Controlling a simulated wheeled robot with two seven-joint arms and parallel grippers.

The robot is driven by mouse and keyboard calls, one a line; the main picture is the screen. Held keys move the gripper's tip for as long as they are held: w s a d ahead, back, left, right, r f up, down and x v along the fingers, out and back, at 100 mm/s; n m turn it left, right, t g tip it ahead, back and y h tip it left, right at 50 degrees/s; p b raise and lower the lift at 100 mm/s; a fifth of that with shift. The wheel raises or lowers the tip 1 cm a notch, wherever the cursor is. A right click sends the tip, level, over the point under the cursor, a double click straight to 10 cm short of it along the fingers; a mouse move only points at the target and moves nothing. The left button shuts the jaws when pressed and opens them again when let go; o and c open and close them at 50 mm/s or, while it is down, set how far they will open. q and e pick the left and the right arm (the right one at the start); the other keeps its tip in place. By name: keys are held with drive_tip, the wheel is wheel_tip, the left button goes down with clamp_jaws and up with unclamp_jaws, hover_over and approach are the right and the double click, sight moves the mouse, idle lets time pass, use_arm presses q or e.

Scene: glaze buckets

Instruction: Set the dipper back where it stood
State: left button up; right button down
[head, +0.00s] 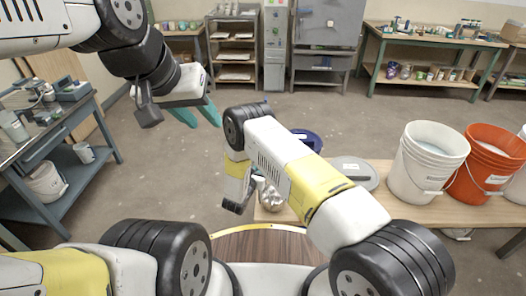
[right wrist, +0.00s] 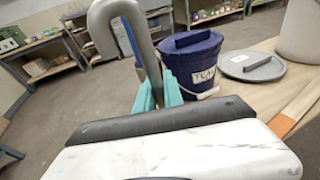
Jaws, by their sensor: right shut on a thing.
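The dipper (right wrist: 118,20) shows in the right wrist view as a grey metal handle with a hooked top, upright between the teal fingers of my right gripper (right wrist: 158,92), which is shut on it. In the head view a shiny silver part (head: 270,197), seemingly the dipper's lower end, shows beside my right wrist at the bench's left end; the arm hides most of it. A dark blue bucket (right wrist: 193,62) with a label stands beyond the gripper, to its right in the wrist view. My left gripper (head: 202,114) is open and empty, over the floor at upper left.
The wooden bench (head: 400,211) holds a grey lid (head: 352,168), a white bucket (head: 425,165) and an orange bucket (head: 487,160) to the right. A blue-grey cart (head: 60,140) stands at left. Shelves and a workbench line the back. The floor between is clear.

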drive_tip(key=shift+f, duration=0.45)
drive_tip(key=c, duration=1.4)
unclamp_jaws()
drive_tip(key=shift+o, duration=0.3)
drive_tip(key=o, duration=0.7)
drive_tip(key=shift+o, duration=0.2)
